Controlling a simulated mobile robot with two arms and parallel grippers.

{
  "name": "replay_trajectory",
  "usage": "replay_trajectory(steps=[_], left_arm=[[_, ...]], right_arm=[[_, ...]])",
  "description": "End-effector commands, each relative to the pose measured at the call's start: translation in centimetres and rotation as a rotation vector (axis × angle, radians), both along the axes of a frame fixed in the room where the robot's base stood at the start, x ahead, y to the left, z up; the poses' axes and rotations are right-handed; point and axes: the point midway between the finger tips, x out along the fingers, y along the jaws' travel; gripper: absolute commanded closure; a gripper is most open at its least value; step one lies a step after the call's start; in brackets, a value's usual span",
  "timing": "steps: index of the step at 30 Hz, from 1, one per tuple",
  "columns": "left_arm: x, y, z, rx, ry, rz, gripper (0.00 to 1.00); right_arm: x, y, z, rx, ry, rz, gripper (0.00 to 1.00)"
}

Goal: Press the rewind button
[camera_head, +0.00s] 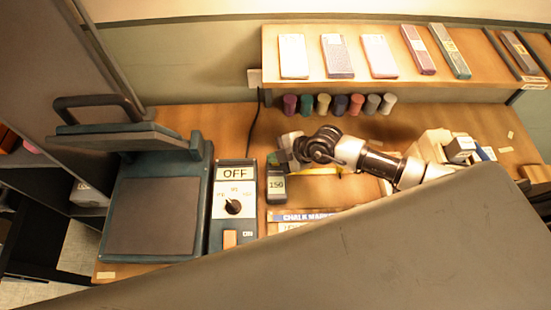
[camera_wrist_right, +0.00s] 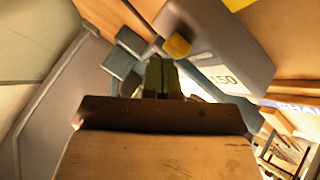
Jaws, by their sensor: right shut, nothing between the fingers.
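A small dark grey device (camera_head: 277,191) with a "150" display stands on the wooden table, just right of the control box. In the right wrist view the device (camera_wrist_right: 228,62) is close, with a rounded yellow button (camera_wrist_right: 177,46) on it. I see no label that marks this as the rewind button. My right gripper (camera_head: 284,158) is at the device's far end in the head view. In the wrist view its greenish fingertips (camera_wrist_right: 161,76) are together and empty, just below the yellow button. I cannot tell whether they touch the device. My left gripper is not in view.
A press with a dark plate (camera_head: 152,218) stands left. Beside it is a control box (camera_head: 235,203) reading "OFF", with a knob and orange switch. Several coloured cylinders (camera_head: 323,103) line the back under a shelf (camera_head: 310,94). A large dark surface hides the lower right.

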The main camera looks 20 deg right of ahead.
Motion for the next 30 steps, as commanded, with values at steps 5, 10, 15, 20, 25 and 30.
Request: replay_trajectory(steps=[5, 10, 15, 20, 25, 30], left_arm=[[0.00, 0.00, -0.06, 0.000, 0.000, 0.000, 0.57], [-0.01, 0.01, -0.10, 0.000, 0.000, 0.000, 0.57], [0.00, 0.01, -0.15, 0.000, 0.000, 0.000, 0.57], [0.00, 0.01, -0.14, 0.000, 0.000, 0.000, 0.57], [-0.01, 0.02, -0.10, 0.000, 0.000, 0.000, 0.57], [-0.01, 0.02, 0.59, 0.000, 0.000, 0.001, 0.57]], right_arm=[[-0.02, 0.03, -0.25, 0.001, 0.001, 0.000, 1.00], [-0.04, 0.03, -0.47, 0.001, 0.001, 0.000, 1.00], [-0.06, 0.03, -0.69, 0.001, 0.001, 0.001, 1.00], [-0.06, 0.01, -0.73, 0.000, 0.001, 0.001, 1.00], [-0.06, 0.00, -0.69, -0.001, 0.002, 0.001, 1.00], [-0.06, -0.01, -0.14, -0.001, 0.002, 0.000, 1.00]])
